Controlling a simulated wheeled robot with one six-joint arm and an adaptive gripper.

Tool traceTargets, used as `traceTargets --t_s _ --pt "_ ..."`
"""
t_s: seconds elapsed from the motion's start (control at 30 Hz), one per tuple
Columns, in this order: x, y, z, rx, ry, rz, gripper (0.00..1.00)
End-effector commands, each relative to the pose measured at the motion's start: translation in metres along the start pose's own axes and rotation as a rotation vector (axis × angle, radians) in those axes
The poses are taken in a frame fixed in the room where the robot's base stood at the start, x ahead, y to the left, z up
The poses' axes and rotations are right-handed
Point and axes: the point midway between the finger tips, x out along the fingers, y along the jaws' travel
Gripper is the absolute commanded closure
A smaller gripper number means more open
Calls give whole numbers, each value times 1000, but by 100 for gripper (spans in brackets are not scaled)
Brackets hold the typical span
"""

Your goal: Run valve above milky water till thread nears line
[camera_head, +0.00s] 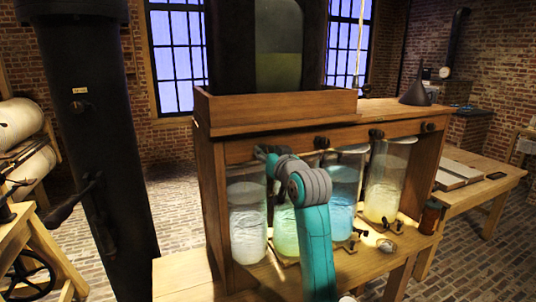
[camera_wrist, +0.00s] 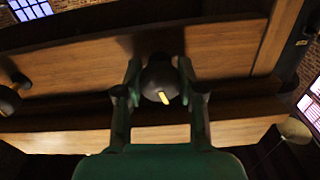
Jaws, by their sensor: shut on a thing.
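My gripper (camera_wrist: 160,84) is shut on a dark round valve knob (camera_wrist: 157,76) with a yellow mark, one finger on each side of it. In the head view my gripper (camera_head: 262,153) is at the front beam above the leftmost jars, and my arm hides this knob. The leftmost glass jar (camera_head: 247,222) holds pale, milky-looking water with a whitish mass in its lower part. No thread or line on it can be made out at this size.
Right of it stand a yellow-green jar (camera_head: 284,232), partly behind my arm, a blue jar (camera_head: 341,208) and a pale yellow jar (camera_head: 381,200). Other dark knobs (camera_head: 321,142) sit along the wooden beam (camera_head: 350,136). A dark column (camera_head: 95,130) stands at left.

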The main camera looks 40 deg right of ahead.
Motion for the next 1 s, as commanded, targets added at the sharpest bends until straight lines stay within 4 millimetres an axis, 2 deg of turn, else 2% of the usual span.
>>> traceTargets --t_s 0.23,0.57,0.83,0.87,0.97,1.0 --pt "0 0 0 10 -1 0 95" --pt "0 0 0 280 -1 0 95" --pt "0 0 0 310 -1 0 95" --pt "0 0 0 309 -1 0 57" --pt "0 0 0 309 -1 0 32" --pt "0 0 0 308 -1 0 27"
